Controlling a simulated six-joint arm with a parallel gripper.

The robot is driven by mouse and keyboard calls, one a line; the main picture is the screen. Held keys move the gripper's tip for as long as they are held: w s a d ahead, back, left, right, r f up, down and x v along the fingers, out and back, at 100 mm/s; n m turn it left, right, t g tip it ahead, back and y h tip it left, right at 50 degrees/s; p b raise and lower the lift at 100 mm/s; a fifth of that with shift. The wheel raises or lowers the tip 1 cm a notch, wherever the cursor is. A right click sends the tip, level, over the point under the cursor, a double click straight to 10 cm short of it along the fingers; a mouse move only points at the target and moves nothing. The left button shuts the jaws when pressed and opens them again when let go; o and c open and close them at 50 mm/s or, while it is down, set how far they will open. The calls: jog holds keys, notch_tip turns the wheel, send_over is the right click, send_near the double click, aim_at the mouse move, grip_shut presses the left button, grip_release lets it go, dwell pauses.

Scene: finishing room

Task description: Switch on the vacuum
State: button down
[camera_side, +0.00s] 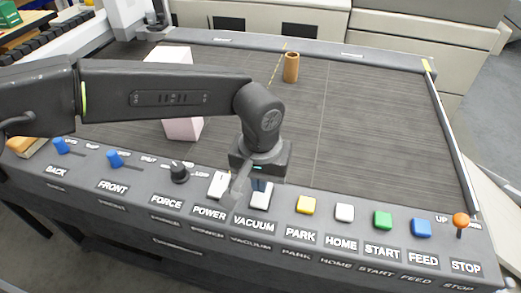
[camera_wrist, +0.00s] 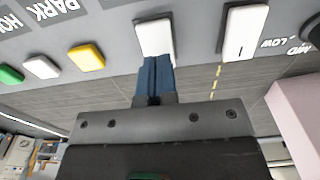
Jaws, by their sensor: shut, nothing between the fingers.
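The white VACUUM switch (camera_side: 261,201) is on the sloped grey control panel, above its VACUUM label (camera_side: 253,225). It also shows at the top middle of the wrist view (camera_wrist: 155,35). My gripper (camera_side: 259,184) is shut and empty, pointing down at this switch. In the wrist view its blue fingertips (camera_wrist: 154,62) overlap the lower edge of the switch. I cannot tell whether they touch it. Part of the switch is hidden behind the fingers. The white POWER switch (camera_side: 217,187) is just left of it in the side view and right of it in the wrist view (camera_wrist: 244,30).
The yellow PARK button (camera_side: 306,205) is close on the right, then white HOME (camera_side: 344,212), green START (camera_side: 382,220) and blue FEED (camera_side: 421,227). The black FORCE knob (camera_side: 179,172) is left. A pink block (camera_side: 178,129) and brown cylinder (camera_side: 291,67) stand on the dark bed.

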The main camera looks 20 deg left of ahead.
aim_at(260, 197)
notch_tip(260, 197, up, 12)
jog(key=shift+s, duration=0.25)
jog(key=shift+r, duration=0.1)
jog(key=shift+s+r+t, duration=0.1)
jog(key=shift+s+t, duration=0.05)
jog(key=shift+t, duration=0.45)
jog(key=f, duration=0.4)
jog(key=w+f, duration=0.1)
jog(key=f, duration=0.4)
jog(key=w+f, duration=0.1)
jog(key=f, duration=0.4)
jog(key=shift+w, duration=0.1)
